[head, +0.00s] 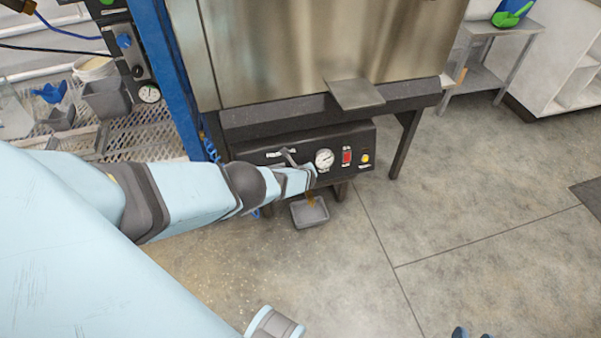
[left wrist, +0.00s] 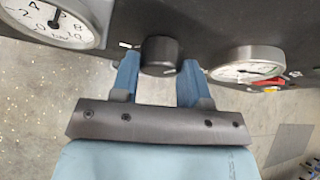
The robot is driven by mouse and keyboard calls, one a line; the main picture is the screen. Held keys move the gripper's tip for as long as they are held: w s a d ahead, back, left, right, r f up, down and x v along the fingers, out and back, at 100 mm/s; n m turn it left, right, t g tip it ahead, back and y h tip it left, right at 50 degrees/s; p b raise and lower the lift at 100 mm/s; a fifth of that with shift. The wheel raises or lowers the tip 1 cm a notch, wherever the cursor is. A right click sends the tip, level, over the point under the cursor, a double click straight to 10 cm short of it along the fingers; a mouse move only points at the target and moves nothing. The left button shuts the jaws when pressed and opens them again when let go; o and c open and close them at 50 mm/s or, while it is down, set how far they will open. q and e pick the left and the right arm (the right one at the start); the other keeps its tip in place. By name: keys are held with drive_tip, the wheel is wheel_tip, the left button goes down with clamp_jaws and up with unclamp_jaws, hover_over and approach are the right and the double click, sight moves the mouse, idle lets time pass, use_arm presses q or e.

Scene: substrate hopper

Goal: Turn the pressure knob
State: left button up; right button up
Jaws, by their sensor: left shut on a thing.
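The pressure knob (left wrist: 159,56) is a short black cylinder on the dark control panel (head: 255,150), with a white mark beside it in the left wrist view. My left gripper (left wrist: 160,66) has one blue finger on each side of the knob and is shut on it. In the head view my left arm reaches in from the left to the panel front and hides the knob. A white gauge (head: 324,160) sits on the panel; a gauge also shows right of the knob in the left wrist view (left wrist: 246,66).
A large gauge (left wrist: 62,20) stands left of the knob. A red switch (head: 347,156) and a yellow button (head: 366,158) are on the panel. A grey tray (head: 310,213) lies on the floor below. A blue post (head: 180,90) stands at left.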

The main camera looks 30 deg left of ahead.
use_arm(q)
drive_tip(key=shift+d+m, duration=0.1)
drive_tip(key=shift+m, duration=0.3)
use_arm(e)
drive_tip(key=shift+w+a+r, duration=0.15)
drive_tip(key=shift+w+r, duration=0.05)
drive_tip(key=shift+r, duration=0.1)
use_arm(q)
drive_tip(key=shift+g, duration=0.3)
use_arm(e)
drive_tip(key=shift+a, duration=0.1)
use_arm(q)
drive_tip(key=o, duration=0.9)
use_arm(e)
drive_tip(key=shift+r, duration=0.1)
